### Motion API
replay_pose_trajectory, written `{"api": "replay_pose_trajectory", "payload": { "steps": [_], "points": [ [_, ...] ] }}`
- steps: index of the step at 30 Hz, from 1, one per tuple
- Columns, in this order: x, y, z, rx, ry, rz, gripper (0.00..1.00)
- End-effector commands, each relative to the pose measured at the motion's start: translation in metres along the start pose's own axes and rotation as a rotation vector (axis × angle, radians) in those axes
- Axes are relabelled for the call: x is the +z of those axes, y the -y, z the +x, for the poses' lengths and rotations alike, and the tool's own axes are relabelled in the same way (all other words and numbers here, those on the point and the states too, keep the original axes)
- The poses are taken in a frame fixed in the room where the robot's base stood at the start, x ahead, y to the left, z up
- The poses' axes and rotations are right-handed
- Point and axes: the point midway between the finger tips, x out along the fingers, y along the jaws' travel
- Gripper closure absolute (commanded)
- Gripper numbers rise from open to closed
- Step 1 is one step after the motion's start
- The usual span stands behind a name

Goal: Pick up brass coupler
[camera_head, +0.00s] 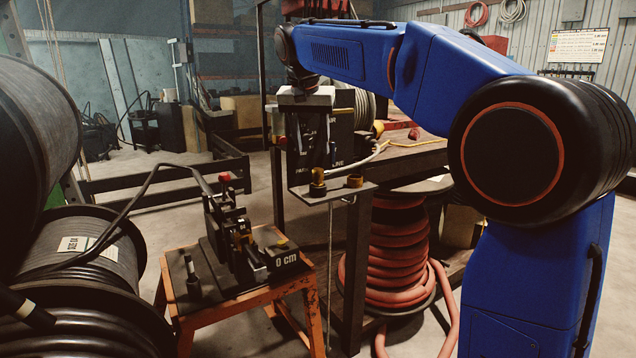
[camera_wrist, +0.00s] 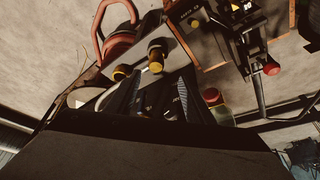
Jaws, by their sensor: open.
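Two brass-coloured fittings stand on a small grey shelf (camera_head: 335,196) at the front of a dark panel. One short fitting (camera_head: 354,181) is at the right; a taller brass-and-dark fitting (camera_head: 318,183) is at the left. I cannot tell for certain which is the brass coupler. In the wrist view, the short fitting (camera_wrist: 121,72) and the taller fitting (camera_wrist: 156,57) show beyond the fingers. My gripper (camera_head: 322,152) points down above the shelf, open and empty. Its dark fingers blend into the panel. In the wrist view my gripper (camera_wrist: 160,88) has its fingers spread apart.
An orange-framed stand (camera_head: 236,297) with a crimping press (camera_head: 236,240) is left of the shelf. Cable drums (camera_head: 75,250) fill the left edge. A coiled red hose (camera_head: 395,262) lies below the workbench (camera_head: 420,158). The dark panel (camera_head: 345,140) rises close behind the shelf.

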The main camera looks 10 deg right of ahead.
Motion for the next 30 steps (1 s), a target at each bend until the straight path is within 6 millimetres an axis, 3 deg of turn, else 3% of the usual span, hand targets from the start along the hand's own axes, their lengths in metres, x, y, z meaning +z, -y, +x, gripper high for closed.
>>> {"api": "replay_pose_trajectory", "payload": {
  "steps": [6,16,24,30],
  "points": [
    [0.000,-0.001,0.035,0.001,0.001,0.000,0.52],
    [0.001,-0.003,0.058,0.001,0.002,0.000,0.52],
    [0.002,-0.009,0.093,0.002,0.002,0.000,0.52],
    [0.001,-0.008,0.101,0.000,0.000,0.000,0.52]
  ]
}}
